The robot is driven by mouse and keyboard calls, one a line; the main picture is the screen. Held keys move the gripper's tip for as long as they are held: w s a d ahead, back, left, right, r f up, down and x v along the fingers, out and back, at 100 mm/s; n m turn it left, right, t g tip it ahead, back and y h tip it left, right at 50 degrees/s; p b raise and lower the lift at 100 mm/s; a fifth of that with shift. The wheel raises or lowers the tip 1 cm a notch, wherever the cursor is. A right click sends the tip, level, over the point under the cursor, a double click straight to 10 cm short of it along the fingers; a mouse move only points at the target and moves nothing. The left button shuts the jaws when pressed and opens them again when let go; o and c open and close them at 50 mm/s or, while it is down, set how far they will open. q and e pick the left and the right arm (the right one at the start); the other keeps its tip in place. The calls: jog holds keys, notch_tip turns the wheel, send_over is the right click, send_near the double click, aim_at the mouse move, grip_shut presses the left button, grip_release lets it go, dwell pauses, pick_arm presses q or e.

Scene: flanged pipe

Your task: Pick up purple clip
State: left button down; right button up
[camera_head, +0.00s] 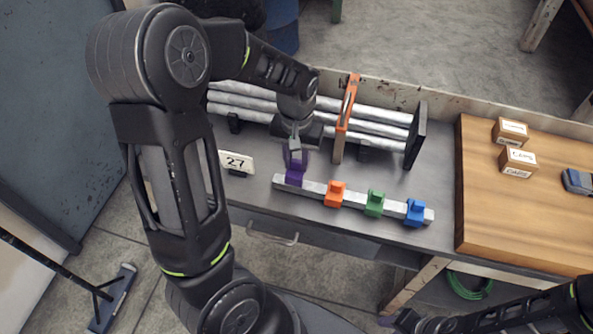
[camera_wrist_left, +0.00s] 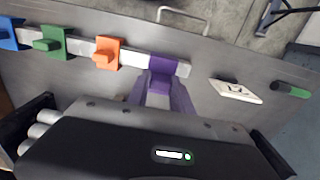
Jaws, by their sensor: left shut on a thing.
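The purple clip (camera_head: 295,178) sits at the left end of a pale metal bar (camera_head: 318,189) on the grey workbench. In the left wrist view the purple clip (camera_wrist_left: 164,66) is over the bar, near its end. My left gripper (camera_head: 295,160) reaches down from above and is shut on the purple clip. Its purple fingers (camera_wrist_left: 163,92) also show in the left wrist view, on either side of the clip's upper part. My right gripper (camera_head: 390,319) is at the bottom edge, below the bench front, and its jaws do not show clearly.
Orange (camera_head: 335,194), green (camera_head: 374,203) and blue (camera_head: 415,212) clips sit along the same bar. Behind stand silver pipes (camera_head: 385,132) with an orange clamp (camera_head: 347,117) and a dark flange (camera_head: 416,135). A "27" plate (camera_head: 237,162) lies left. A wooden board (camera_head: 500,220) with small boxes is right.

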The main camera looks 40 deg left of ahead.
aim_at(296, 160)
pick_arm(q)
notch_tip(296, 160, up, 4)
jog(key=shift+r, duration=0.15)
dwell(0.6)
